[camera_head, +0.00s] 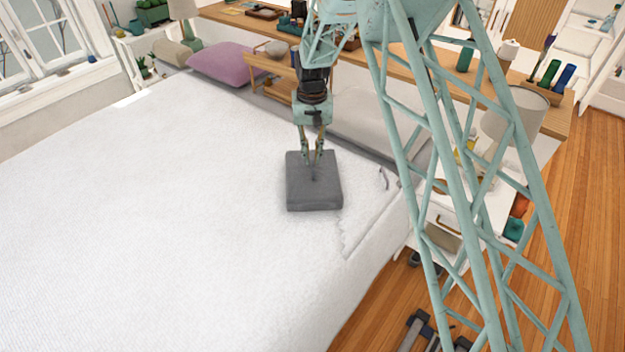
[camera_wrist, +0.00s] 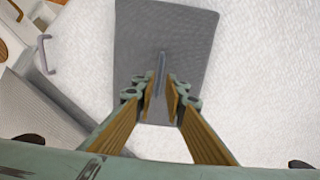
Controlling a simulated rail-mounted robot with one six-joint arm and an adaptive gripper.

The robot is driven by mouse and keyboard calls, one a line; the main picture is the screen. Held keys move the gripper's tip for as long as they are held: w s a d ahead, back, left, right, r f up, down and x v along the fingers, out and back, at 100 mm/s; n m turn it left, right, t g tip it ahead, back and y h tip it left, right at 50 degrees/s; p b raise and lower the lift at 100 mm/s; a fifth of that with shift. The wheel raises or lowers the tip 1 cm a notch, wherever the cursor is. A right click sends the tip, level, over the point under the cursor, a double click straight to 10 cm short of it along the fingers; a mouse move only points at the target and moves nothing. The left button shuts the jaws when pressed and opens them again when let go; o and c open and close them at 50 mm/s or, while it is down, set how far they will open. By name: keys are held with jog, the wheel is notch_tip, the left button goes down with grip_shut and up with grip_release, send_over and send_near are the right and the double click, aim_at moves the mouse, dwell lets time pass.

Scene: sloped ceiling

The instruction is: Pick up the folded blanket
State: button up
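The folded blanket (camera_head: 313,195) is a dark grey, flat, squarish bundle lying on the white bed. A thin upright ridge or tab stands up from its top. My gripper (camera_head: 312,163) points down over the blanket's far part. In the wrist view, the blanket (camera_wrist: 190,40) fills the upper middle, and the ridge stands between the fingertips of my gripper (camera_wrist: 161,85). The fingers are apart, with a narrow gap visible on each side of the ridge. Whether the fingertips touch the blanket's top is unclear.
The white bed (camera_head: 140,220) is wide and clear to the left. A purple pillow (camera_head: 222,64) lies at its far end. A wooden shelf (camera_head: 400,62) with small items runs behind. A white nightstand (camera_head: 452,218) and a lamp (camera_head: 520,108) stand at right.

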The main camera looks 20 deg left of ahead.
aim_at(312, 165)
jog(key=shift+f+b, duration=0.45)
jog(key=shift+f, duration=2.15)
grip_shut()
jog(key=shift+r, duration=0.2)
jog(key=shift+r+p, duration=0.35)
jog(key=shift+r, duration=1.4)
jog(key=s+d+r+p, duration=0.1)
jog(key=s+d, duration=0.1)
jog(key=s, duration=1.3)
jog(key=shift+s+d, duration=0.35)
jog(key=shift+d, duration=0.05)
jog(key=shift+r, duration=0.1)
